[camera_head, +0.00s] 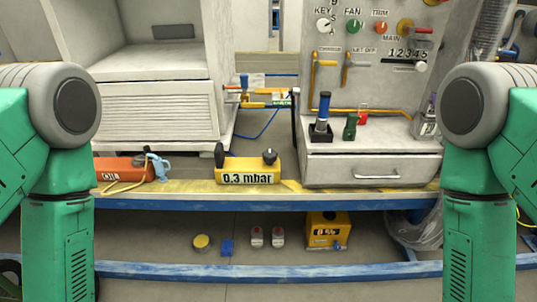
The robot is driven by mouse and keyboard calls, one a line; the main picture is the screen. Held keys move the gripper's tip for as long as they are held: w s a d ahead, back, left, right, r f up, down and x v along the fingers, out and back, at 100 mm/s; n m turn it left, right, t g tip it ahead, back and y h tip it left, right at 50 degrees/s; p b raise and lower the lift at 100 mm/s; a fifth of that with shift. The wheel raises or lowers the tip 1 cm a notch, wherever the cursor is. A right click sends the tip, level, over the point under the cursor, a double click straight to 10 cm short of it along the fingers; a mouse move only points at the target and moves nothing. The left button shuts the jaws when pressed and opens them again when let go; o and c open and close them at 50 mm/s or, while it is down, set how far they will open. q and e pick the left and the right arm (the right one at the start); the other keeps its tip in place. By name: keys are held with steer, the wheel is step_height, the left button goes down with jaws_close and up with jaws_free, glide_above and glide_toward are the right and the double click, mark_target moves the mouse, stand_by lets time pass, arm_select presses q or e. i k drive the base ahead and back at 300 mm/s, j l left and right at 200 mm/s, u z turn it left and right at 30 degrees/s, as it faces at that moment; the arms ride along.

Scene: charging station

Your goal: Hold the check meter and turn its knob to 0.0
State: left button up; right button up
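The check meter (248,171) is a yellow box on the front edge of the bench, near the middle of the view. Its front label reads 0.3 mbar. A dark knob (270,156) stands on its top right, and a black upright handle (219,155) is at its left end. My green arms come down at the left and right sides, well apart from the meter. Neither gripper shows; both are below or outside the picture.
An orange OIL container (124,170) with a blue-grey nozzle lies left of the meter. A grey drawer unit (371,170) stands at the right, with a blue-handled tool (321,118) and a green item (351,126) on top. A blue rail (290,271) runs low in front.

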mark_target(270, 157)
steer(key=i+j, duration=0.15)
steer(key=i, duration=0.3)
steer(key=i+j, duration=0.15)
steer(key=i, duration=0.3)
steer(key=i+j, duration=0.15)
steer(key=i, duration=0.25)
